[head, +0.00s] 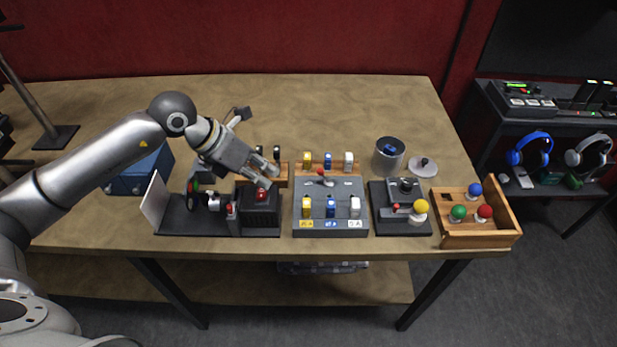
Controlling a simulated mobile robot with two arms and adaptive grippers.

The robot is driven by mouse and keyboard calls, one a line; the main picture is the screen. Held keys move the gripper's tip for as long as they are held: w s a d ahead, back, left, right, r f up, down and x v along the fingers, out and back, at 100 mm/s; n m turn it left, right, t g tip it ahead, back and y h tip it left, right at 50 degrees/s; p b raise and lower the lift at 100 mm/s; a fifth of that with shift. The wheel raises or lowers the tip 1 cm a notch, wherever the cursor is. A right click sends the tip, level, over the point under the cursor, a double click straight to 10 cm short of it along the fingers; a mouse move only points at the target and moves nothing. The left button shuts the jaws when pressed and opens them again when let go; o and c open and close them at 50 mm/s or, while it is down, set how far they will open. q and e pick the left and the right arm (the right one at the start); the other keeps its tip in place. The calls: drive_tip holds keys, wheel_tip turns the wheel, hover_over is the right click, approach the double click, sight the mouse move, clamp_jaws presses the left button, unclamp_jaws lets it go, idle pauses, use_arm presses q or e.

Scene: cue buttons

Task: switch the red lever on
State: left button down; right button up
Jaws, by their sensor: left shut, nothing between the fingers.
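My left gripper (268,172) reaches in from the left, angled down to the right. Its fingers are shut and empty. The tips are just behind and above a black box (261,215) with a red dome (262,195) on top; I cannot tell whether they touch anything. A small upright red lever-like part (230,209) stands just left of this box, on the same dark base. Another red knob (320,171) sits at the back of the grey switch panel (328,188). I cannot tell which is the red lever or its on position. My right gripper is not in view.
Right of the panel are a dark unit with a yellow ball (420,207) and a wooden tray (470,239) with coloured balls. A grey can (389,156) stands behind. A blue box (139,173) is behind my left arm. The table's back (330,105) is clear.

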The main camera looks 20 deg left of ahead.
sight(324, 176)
use_arm(q)
drive_tip(key=shift+w+d+f, duration=0.1)
drive_tip(key=shift+d+f, duration=0.05)
drive_tip(key=shift+d, duration=0.05)
drive_tip(key=p+x, duration=0.3)
drive_tip(key=x, duration=0.6)
drive_tip(key=shift+d, duration=0.15)
drive_tip(key=shift+w+d+p, duration=0.55)
drive_tip(key=shift+w+p, duration=0.35)
drive_tip(key=shift+w, duration=0.05)
drive_tip(key=shift+w+d+r+p, duration=0.3)
drive_tip(key=shift+w, duration=0.35)
drive_tip(key=shift+w+d, duration=0.1)
drive_tip(key=shift+w, duration=0.1)
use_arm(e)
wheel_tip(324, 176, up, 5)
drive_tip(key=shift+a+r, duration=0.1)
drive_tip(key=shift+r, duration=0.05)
use_arm(q)
drive_tip(key=shift+w, duration=0.15)
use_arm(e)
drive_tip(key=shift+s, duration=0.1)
